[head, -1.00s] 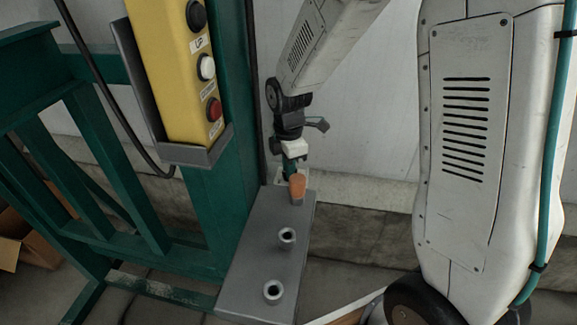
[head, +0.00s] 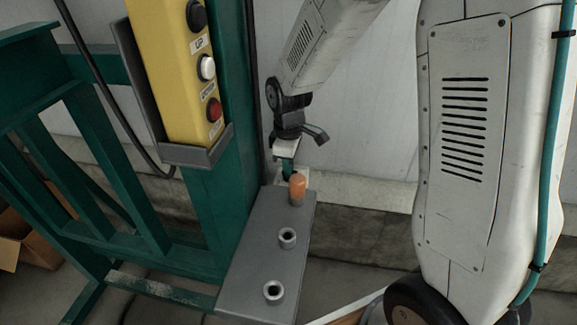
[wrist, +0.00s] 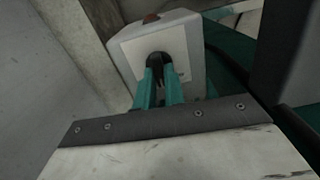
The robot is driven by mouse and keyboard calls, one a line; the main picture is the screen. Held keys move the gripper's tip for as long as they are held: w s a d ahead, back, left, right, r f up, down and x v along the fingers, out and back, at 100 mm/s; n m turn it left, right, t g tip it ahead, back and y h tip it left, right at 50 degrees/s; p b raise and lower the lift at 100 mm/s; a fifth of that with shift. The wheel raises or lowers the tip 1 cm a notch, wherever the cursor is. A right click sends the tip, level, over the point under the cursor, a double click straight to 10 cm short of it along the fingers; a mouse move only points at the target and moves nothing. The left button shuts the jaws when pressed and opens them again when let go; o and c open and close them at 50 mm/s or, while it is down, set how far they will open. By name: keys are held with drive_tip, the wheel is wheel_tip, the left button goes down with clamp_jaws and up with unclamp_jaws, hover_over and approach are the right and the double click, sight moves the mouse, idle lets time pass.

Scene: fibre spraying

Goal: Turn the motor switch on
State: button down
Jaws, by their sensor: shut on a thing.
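The motor switch is a pale box with a light square front plate (wrist: 125,52) and a dark knob (wrist: 157,60) in the wrist view. My gripper's two teal fingers (wrist: 158,76) reach up to the knob, one on each side, and are shut on it. The fingertips partly cover the knob, so its exact angle cannot be told. In the head view my gripper (head: 287,172) is low behind the orange-topped peg, and the switch box is mostly hidden there.
A grey plate (head: 262,250) carries an orange-topped peg (head: 298,186) and two hollow posts, close to my gripper. A yellow button box (head: 185,90) hangs on the green frame (head: 232,160) at left. A reddish part (wrist: 151,17) sits atop the switch box.

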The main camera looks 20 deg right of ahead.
drive_tip(key=m, duration=0.6)
drive_tip(key=shift+w+d, duration=0.1)
drive_tip(key=shift+w, duration=0.05)
drive_tip(key=shift+m, duration=0.4)
drive_tip(key=c, duration=1.5)
unclamp_jaws()
wheel_tip(320, 180, up, 8)
drive_tip(key=shift+f, duration=0.2)
drive_tip(key=shift+r, duration=0.15)
